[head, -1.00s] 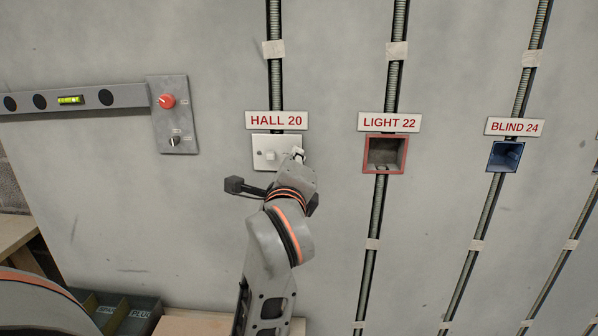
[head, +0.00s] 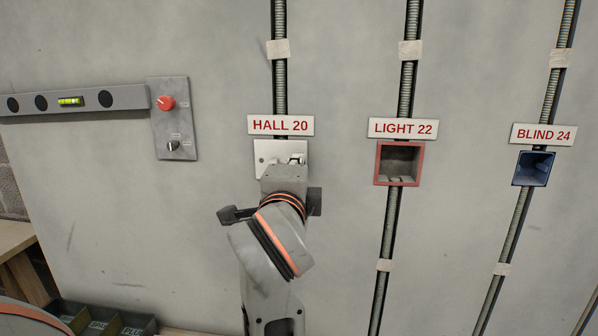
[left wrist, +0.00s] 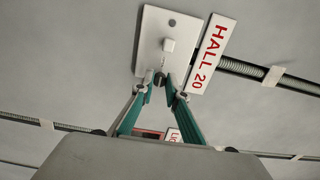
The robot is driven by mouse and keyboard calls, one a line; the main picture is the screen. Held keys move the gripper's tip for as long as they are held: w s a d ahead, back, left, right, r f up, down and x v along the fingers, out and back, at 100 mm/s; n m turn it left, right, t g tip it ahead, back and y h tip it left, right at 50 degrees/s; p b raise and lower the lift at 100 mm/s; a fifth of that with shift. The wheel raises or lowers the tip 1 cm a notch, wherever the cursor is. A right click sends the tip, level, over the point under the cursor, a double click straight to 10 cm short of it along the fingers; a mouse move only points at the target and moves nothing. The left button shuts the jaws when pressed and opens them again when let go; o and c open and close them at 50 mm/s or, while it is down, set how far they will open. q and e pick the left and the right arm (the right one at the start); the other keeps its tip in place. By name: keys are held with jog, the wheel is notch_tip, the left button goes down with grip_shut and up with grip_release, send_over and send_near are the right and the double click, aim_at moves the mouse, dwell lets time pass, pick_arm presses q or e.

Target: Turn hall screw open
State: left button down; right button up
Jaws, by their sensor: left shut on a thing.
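The white hall switch plate (head: 262,148) is on the wall under the HALL 20 label (head: 280,125). My left gripper (head: 297,159) covers its lower right part in the head view. In the left wrist view the plate (left wrist: 152,38) shows a raised white switch (left wrist: 168,45) in its middle and a screw (left wrist: 172,23) near its far end. My left gripper's two green fingers (left wrist: 160,85) converge at the plate's near end, shut on the small dark hall screw (left wrist: 159,78) there. The fingertips hide part of that screw, so its turn cannot be read. My right gripper is not in view.
To the right are the open red LIGHT 22 box (head: 421,165) and blue BLIND 24 box (head: 532,168). A grey panel with a red knob (head: 166,102) and a level (head: 85,100) are to the left. Conduits run along the wall.

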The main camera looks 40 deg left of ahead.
pick_arm(q)
jog(key=c, duration=2)
grip_release()
